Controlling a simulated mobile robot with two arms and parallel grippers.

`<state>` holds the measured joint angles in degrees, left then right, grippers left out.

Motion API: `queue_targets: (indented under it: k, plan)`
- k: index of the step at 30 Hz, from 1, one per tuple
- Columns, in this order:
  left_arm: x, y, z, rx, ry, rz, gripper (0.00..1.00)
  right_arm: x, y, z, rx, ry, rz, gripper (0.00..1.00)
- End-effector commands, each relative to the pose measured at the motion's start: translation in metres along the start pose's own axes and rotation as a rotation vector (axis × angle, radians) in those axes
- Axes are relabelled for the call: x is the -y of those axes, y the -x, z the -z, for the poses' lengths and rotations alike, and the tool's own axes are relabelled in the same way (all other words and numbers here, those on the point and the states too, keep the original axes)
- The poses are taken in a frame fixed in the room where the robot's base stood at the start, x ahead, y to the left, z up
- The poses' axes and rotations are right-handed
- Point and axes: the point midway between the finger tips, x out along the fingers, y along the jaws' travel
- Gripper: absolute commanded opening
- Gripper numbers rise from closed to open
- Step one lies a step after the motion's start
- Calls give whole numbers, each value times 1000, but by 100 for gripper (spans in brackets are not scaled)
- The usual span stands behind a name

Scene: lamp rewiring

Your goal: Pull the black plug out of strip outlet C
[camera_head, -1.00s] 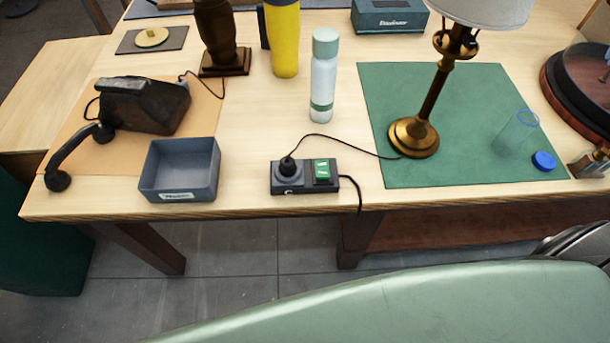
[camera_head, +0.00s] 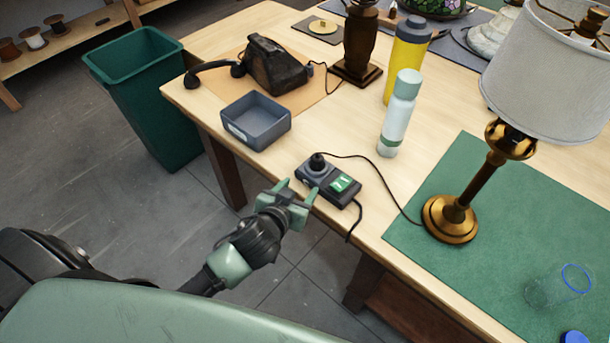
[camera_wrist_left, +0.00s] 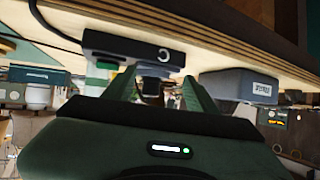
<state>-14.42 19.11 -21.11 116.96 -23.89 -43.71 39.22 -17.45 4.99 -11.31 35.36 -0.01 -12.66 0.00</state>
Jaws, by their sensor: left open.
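The black plug (camera_head: 318,160) stands upright in the round grey outlet of the dark power strip (camera_head: 340,197), beside a green switch. A pale C-shaped mark shows on the strip's side in the left wrist view (camera_wrist_left: 163,57). There the plug (camera_wrist_left: 152,86) shows between the fingers, beyond them. My left gripper (camera_head: 297,191) is open and empty, just off the table's front edge, near the strip and apart from the plug. The plug's cord runs right to the brass lamp (camera_head: 451,217). My right gripper is not in view.
A grey tray (camera_head: 286,132) sits left of the strip. A pale bottle (camera_head: 398,120) stands behind it. A green mat (camera_head: 440,270) lies to the right. The table's front edge (camera_head: 255,174) runs close by the strip. A green bin (camera_head: 150,110) stands on the floor.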

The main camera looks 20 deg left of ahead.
Motion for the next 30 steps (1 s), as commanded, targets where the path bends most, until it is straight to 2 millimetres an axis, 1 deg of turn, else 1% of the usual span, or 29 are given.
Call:
queue_targets:
  k: [1,3,6,8,11,18,21,25,30]
  plan:
    - [-3,2,16,-43,5,-11,57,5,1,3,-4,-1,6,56]
    - [-7,3,30,-83,15,-26,57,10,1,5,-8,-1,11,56]
    - [-10,0,40,-110,22,-35,57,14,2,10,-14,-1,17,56]
    - [-10,-5,41,-112,24,-36,57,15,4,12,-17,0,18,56]
    - [-10,-19,43,-111,22,-35,57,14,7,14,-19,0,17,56]
    - [-12,-55,47,-110,23,-36,57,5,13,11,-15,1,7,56]
    - [-13,-65,47,-110,22,-36,57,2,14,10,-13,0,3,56]
    - [-13,-72,47,-109,23,-37,57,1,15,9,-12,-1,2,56]
    - [-13,-73,47,-109,24,-37,57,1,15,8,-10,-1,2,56]
